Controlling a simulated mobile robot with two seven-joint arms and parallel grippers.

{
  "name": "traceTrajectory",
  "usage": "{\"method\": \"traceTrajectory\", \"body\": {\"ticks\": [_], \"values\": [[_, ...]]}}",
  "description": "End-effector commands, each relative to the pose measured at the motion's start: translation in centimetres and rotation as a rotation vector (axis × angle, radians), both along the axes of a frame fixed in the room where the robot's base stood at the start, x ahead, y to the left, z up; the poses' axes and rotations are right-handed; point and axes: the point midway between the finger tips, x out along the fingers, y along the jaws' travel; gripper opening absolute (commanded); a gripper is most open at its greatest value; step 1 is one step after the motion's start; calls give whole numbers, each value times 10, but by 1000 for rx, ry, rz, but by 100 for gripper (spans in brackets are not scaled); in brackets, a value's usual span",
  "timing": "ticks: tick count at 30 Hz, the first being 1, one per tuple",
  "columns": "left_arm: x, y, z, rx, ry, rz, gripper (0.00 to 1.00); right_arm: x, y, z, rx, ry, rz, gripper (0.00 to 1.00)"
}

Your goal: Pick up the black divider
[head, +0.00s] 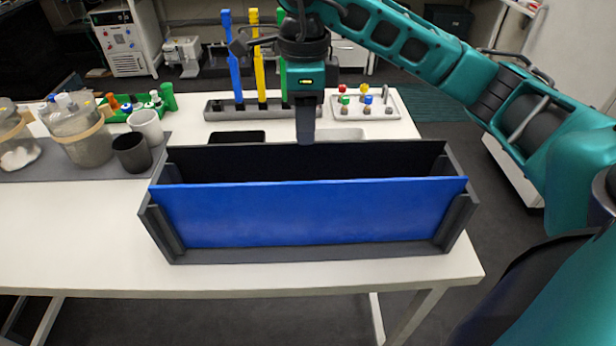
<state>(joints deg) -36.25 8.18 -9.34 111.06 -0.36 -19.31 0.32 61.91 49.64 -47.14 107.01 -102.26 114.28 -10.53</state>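A black divider (320,160) stands upright along the back of a dark grey slotted holder (350,252) on the white table. A blue divider (310,213) stands in front of it and hides its lower part. My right gripper (306,138) points straight down at the middle of the black divider's top edge. Its fingers line up from this view, so I cannot tell whether they are parted, or whether they touch the divider. My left gripper is not in view.
Behind the holder stand a rack (225,108) with blue, yellow and green upright tools and a tray (385,103) of small coloured parts. Jars and cups, including a dark cup (132,153), stand at left. The table's front left is clear.

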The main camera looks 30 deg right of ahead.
Motion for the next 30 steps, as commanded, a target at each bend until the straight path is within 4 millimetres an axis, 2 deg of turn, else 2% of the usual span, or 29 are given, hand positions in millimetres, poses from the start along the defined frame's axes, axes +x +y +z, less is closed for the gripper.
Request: {"method": "traceTrajectory", "body": {"ticks": [10, 20, 30], "values": [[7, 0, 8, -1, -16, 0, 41, -8, -1, -45, 0, 4, 1, 36], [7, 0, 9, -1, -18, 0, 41, -7, -1, -51, 0, 0, 0, 35], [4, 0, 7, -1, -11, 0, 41, -7, -1, -51, 0, 0, 0, 3]]}}
